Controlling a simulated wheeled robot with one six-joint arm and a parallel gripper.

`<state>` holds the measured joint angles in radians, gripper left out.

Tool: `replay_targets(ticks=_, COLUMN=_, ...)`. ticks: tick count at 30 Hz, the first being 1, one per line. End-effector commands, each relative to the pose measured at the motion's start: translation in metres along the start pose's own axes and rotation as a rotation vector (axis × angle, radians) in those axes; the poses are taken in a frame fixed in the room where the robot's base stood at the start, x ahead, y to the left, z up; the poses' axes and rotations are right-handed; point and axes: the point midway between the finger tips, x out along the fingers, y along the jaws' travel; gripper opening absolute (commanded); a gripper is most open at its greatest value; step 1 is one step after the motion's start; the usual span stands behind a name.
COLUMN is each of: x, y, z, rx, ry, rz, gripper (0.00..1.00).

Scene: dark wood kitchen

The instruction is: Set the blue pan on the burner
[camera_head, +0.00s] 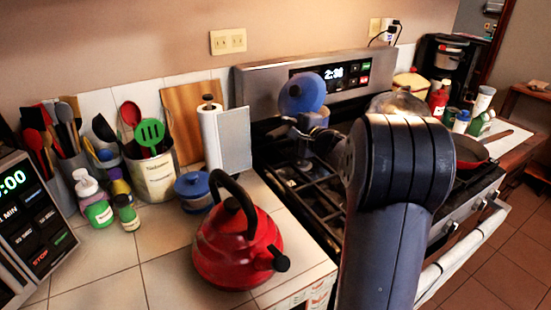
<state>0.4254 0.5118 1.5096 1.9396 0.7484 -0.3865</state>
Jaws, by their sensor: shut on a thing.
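The blue pan (310,91) is a round blue piece with a small knob-like spot on its face. It is held up on edge, steeply tilted, in front of the stove's back panel. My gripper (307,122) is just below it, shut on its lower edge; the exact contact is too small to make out. The stove burners (290,184) have black grates, and the front left grate below the gripper looks bare. My dark arm hides the middle of the stove.
A red kettle (232,248) stands on the tiled counter left of the stove. A small blue lidded pot (191,190) and a paper towel roll (209,140) are behind it. A red pan (470,155) sits at the stove's right, and a shiny metal vessel (398,103) shows behind my arm.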

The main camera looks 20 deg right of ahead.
Motion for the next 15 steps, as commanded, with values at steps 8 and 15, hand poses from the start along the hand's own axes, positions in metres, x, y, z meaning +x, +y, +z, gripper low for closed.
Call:
replay_targets(ticks=8, x=0.009, y=0.028, z=-0.014, rx=0.005, ry=0.036, rz=-0.006, gripper=0.00)
replay_targets(ticks=15, x=0.012, y=0.056, z=-0.019, rx=0.001, ry=0.034, rz=-0.009, gripper=0.00)
